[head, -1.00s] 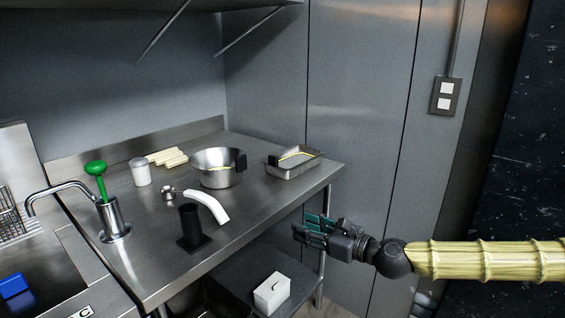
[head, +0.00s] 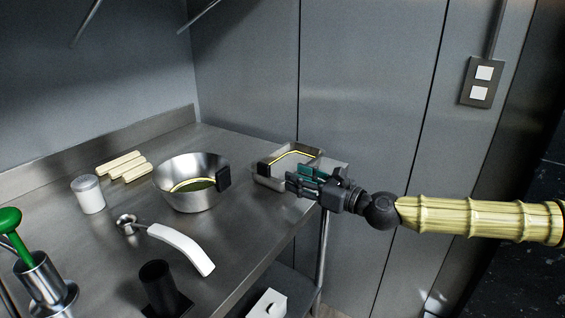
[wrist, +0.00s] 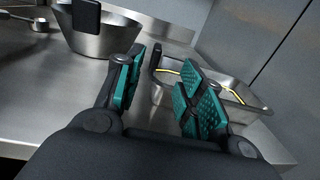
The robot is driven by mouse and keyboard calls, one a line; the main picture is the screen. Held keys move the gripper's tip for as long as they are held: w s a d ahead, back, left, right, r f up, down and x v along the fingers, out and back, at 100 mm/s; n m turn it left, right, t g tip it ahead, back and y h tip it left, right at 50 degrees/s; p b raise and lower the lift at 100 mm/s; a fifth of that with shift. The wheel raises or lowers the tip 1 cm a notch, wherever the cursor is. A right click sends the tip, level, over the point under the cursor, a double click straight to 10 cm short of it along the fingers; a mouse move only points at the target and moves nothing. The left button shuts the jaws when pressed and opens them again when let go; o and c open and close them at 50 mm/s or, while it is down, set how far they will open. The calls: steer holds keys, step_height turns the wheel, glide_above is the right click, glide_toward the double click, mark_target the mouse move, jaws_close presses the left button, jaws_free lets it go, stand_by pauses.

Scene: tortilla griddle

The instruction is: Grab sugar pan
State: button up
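Two steel pans with black grips stand on the steel counter, and I cannot tell by label which is the sugar pan. The rectangular pan (head: 276,181) with a yellow line along its inside is at the counter's right end; it also shows in the wrist view (wrist: 246,88), partly hidden by a finger. The round pan (head: 190,198), with yellow-green in its bottom, stands left of it and shows at the wrist view's upper left (wrist: 103,40). My gripper (head: 301,181) is open and empty, at the rectangular pan's near right side. Its teal-padded fingers (wrist: 163,68) are spread; contact is unclear.
A green-knobbed tool (head: 10,222) stands in a steel cup. Wall panels rise behind the counter's right end.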

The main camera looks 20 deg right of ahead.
mark_target(270, 167)
steer(key=shift+a+p+x, duration=0.2)
steer(key=shift+p+x, duration=0.5)
steer(key=shift+x, duration=4.7)
steer(key=shift+s, duration=0.2)
jaws_close()
steer(key=shift+r, duration=0.1)
